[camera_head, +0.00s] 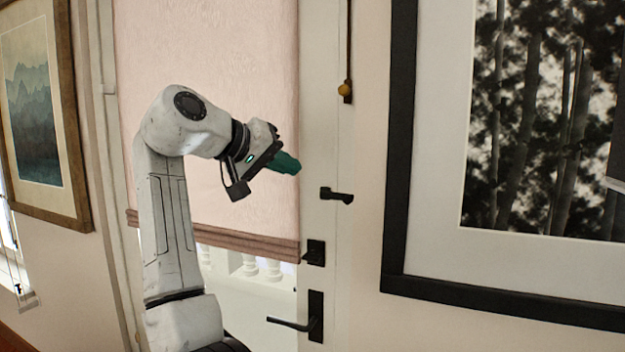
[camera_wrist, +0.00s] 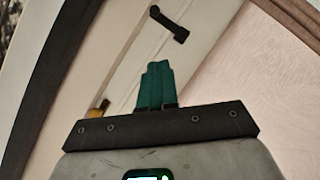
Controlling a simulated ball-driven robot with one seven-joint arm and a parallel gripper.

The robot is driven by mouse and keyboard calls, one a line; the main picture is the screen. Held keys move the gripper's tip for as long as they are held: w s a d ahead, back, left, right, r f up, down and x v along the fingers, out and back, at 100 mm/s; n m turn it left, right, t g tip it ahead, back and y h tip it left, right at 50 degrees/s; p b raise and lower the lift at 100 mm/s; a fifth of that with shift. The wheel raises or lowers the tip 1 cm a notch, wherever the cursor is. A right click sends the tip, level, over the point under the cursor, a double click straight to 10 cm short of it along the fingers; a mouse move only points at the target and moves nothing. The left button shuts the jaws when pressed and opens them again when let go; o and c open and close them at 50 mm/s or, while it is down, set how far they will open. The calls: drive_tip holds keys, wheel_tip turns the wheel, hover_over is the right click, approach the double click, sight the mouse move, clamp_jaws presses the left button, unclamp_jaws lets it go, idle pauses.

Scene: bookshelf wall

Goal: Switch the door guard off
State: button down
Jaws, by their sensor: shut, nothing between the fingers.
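The black door guard (camera_head: 337,195) is mounted high on the white door's right edge, above the other door hardware. Its short bar points right, across the gap towards the frame. In the wrist view the door guard (camera_wrist: 168,24) shows as a slanted black bar near the top, beyond my fingertips. My gripper (camera_head: 292,163) is shut and empty, its green fingers pointing right, up and left of the door guard in the picture. The fingers also show pressed together in the wrist view (camera_wrist: 157,82). They look apart from the guard.
Below the guard are a black lock (camera_head: 315,252) and a lever handle (camera_head: 312,322). A pink blind (camera_head: 215,60) covers the door glass behind my arm. A yellow knob (camera_head: 344,90) hangs above the guard. A large framed picture (camera_head: 397,150) is right of the door.

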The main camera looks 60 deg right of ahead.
drive_tip(key=p, duration=0.2)
approach(336, 199)
drive_tip(key=s+d+r, duration=0.2)
drive_tip(key=d, duration=0.1)
drive_tip(key=shift+s+d+f, duration=0.3)
drive_tip(key=shift+s+f, duration=0.25)
drive_tip(key=shift+f, duration=0.25)
drive_tip(key=shift+s+d+f, duration=0.35)
drive_tip(key=shift+s+f, duration=0.15)
drive_tip(key=shift+f, duration=0.3)
drive_tip(key=shift+s+f+m+t, duration=0.15)
drive_tip(key=shift+f+m+t, duration=0.1)
drive_tip(key=shift+m+t, duration=0.25)
drive_tip(key=shift+s+f+m+t+y, duration=0.15)
drive_tip(key=shift+f+m+t+y, duration=0.15)
drive_tip(key=shift+f+m+t, duration=0.3)
drive_tip(key=f+m+t+b, duration=0.1)
drive_tip(key=m+t+b, duration=0.1)
drive_tip(key=w+f+m+t+b, duration=0.1)
drive_tip(key=m+t, duration=0.1)
drive_tip(key=t, duration=0.1)
drive_tip(key=f+m+t+b, duration=0.1)
drive_tip(key=m+t+b, duration=0.1)
drive_tip(key=shift+w+f+m+b, duration=0.25)
drive_tip(key=shift+f+m+b, duration=0.05)
drive_tip(key=shift+f+b, duration=0.05)
drive_tip(key=shift+r, duration=0.1)
